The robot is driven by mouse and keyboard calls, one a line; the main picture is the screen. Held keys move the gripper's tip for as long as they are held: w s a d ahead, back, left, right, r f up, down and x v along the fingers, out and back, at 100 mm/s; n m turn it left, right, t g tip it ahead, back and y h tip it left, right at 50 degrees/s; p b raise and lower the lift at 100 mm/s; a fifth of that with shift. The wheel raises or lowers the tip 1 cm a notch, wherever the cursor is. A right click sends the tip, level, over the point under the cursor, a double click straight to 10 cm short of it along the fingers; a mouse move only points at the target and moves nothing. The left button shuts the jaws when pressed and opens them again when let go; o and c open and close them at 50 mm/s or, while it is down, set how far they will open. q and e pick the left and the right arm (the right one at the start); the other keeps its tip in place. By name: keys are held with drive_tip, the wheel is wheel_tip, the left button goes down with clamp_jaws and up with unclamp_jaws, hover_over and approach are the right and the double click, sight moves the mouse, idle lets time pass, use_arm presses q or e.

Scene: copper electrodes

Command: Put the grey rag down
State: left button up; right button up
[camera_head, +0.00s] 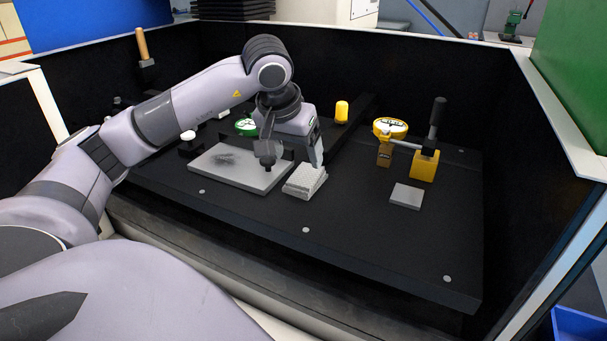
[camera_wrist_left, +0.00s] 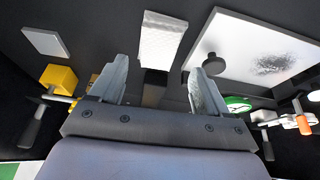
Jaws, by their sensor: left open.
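The grey rag (camera_head: 305,182) is a pale, folded, textured block lying on the black table, right of a flat metal plate (camera_head: 225,168). It also shows in the left wrist view (camera_wrist_left: 162,40), beyond the fingertips. My left gripper (camera_head: 292,160) points down just above and behind the rag. The rag seems to rest on the table, apart from the fingers. My right gripper is not in view.
Right of the rag are a yellow block with a black lever (camera_head: 424,165), a yellow dial gauge (camera_head: 390,127) and a small grey plate (camera_head: 406,195). The table's front is clear. Black walls enclose it.

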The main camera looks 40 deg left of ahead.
sight(305, 175)
use_arm(q)
drive_tip(key=shift+a+f, duration=0.15)
drive_tip(key=shift+f, duration=0.25)
drive_tip(key=x, duration=0.5)
drive_tip(key=shift+w+f, duration=0.1)
drive_tip(key=shift+w, duration=0.4)
drive_tip(key=shift+w+f, duration=0.15)
drive_tip(key=shift+f, duration=0.3)
drive_tip(key=shift+f, duration=0.2)
drive_tip(key=c, duration=0.9)
